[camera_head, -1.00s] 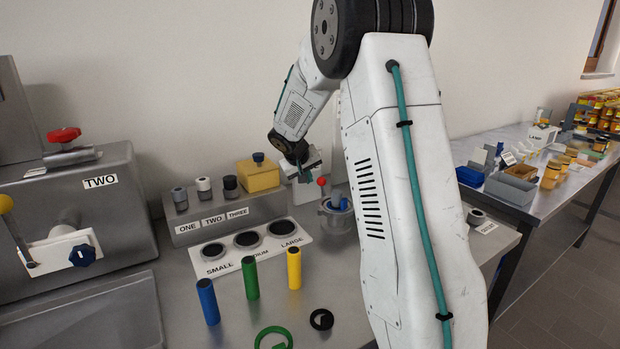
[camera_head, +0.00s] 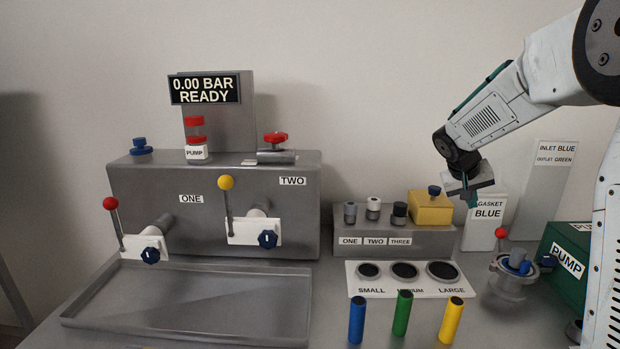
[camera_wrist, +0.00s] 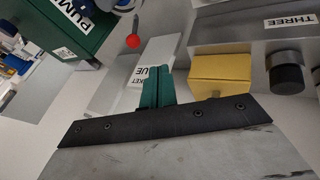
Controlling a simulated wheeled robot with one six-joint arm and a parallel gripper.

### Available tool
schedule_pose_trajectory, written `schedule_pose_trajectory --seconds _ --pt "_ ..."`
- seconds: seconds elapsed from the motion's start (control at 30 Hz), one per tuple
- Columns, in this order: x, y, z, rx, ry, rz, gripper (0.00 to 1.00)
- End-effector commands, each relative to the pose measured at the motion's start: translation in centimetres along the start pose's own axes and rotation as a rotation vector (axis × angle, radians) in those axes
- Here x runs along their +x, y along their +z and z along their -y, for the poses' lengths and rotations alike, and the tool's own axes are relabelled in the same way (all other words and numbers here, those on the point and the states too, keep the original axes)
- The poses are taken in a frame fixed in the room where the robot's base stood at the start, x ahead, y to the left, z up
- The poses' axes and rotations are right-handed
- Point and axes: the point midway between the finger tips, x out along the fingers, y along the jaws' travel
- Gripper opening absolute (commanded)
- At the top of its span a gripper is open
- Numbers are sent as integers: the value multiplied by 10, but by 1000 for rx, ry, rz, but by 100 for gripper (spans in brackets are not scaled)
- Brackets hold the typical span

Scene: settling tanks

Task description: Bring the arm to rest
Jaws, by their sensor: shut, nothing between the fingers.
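My gripper (camera_head: 472,198) hangs at the end of my bent arm at the right, with its green fingers pointing down. It is above the bench, just right of the yellow block (camera_head: 430,208) and in front of the white "GASKET BLUE" sign (camera_head: 484,226). In the wrist view its green fingers (camera_wrist: 157,84) are together with nothing between them. The yellow block (camera_wrist: 222,76) is close beside the fingers there, and they appear apart from it.
A grey rack (camera_head: 405,242) labelled ONE, TWO, THREE stands left of my gripper. Below are a ring plate (camera_head: 405,288) and blue, green and yellow cylinders. A red-knobbed metal pot (camera_head: 507,284) and green pump box (camera_head: 566,258) stand right. A grey tank unit (camera_head: 230,195) and tray (camera_head: 190,320) fill the left.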

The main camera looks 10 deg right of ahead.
Motion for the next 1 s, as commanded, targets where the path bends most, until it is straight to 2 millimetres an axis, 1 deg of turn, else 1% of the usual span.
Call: schedule_pose_trajectory --seconds 0.07,0.1,0.17,0.2,0.27,0.3,0.37,0.4,0.47,0.5,0.57,0.6,0.67,0.7,0.8,0.9,1.0 --pt "6 19 5 -29 -9 59 0" --pt "8 33 8 -43 -18 95 0" --pt "2 57 10 -65 -36 147 0" --pt "-7 74 12 -79 -53 178 0" --pt "-23 100 16 -99 -82 216 0" --pt "-34 116 18 -111 -101 239 0" --pt "-51 141 22 -129 -131 268 0" --pt "-63 158 24 -141 -154 284 0" --pt "-82 184 28 -160 -191 305 0" --pt "-95 203 31 -172 -217 318 0" --pt "-114 231 35 -192 -257 331 0" --pt "-125 250 38 -204 -284 338 0" --pt "-141 277 42 -223 -325 345 0" --pt "-151 294 45 -235 -352 344 0" --pt "-171 334 50 -260 -414 335 0" --pt "-185 366 54 -274 -462 311 0" --pt "-195 384 56 -277 -492 273 0"
